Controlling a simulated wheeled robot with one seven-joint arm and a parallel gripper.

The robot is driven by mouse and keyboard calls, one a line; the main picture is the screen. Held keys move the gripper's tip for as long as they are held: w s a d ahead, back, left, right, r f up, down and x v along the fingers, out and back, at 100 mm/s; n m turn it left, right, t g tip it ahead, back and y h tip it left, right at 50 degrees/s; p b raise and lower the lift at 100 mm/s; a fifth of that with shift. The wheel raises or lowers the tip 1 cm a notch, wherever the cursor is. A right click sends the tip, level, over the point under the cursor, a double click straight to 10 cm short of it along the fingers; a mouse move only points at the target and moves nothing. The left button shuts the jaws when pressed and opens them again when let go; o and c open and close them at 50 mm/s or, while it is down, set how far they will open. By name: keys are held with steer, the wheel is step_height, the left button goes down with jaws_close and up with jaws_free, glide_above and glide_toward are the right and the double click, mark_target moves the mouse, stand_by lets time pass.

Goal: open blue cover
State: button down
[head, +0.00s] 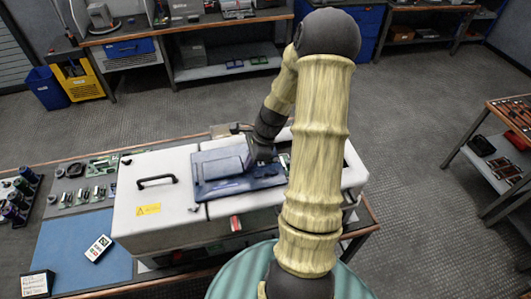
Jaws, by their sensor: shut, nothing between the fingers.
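The blue cover (240,184) lies on top of a white cabinet (150,208) in the head view. It is a flat dark blue panel with a raised lighter part, and it looks closed or nearly so. My gripper (257,160) is at the cover's right side, close above or against it. I cannot tell whether it touches. Its fingers are small and dark here, and they look shut with nothing held. My arm hides part of the cabinet's right side.
A black handle (157,181) stands up on the cabinet's left lid. A blue mat (82,250) with a meter (98,248) lies to the left. Small parts and dark cylinders (20,190) stand near the bench's left end. Open floor (420,130) lies to the right.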

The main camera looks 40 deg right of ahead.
mark_target(259, 167)
steer(key=d, duration=0.1)
steer(key=s+d, duration=0.1)
steer(key=d, duration=0.2)
steer(key=shift+s+r+p, duration=0.15)
steer(key=shift+s+p, duration=0.1)
steer(key=shift+p, duration=0.1)
steer(key=b+v, duration=0.2)
steer(key=v, duration=0.7)
steer(key=shift+r+b, duration=0.3)
steer(key=shift+r, duration=0.05)
steer(key=shift+a, duration=0.1)
steer(key=s+a+n+h, duration=0.2)
steer(key=s+a+n, duration=0.1)
steer(key=a+n, duration=0.7)
steer(key=s+a+n+t+h+b, duration=0.1)
steer(key=s+a+n, duration=0.3)
steer(key=a+n, duration=0.6)
steer(key=shift+s+a+n+h+b, duration=0.35)
steer(key=shift+n+h, duration=0.25)
steer(key=shift+n, duration=0.5)
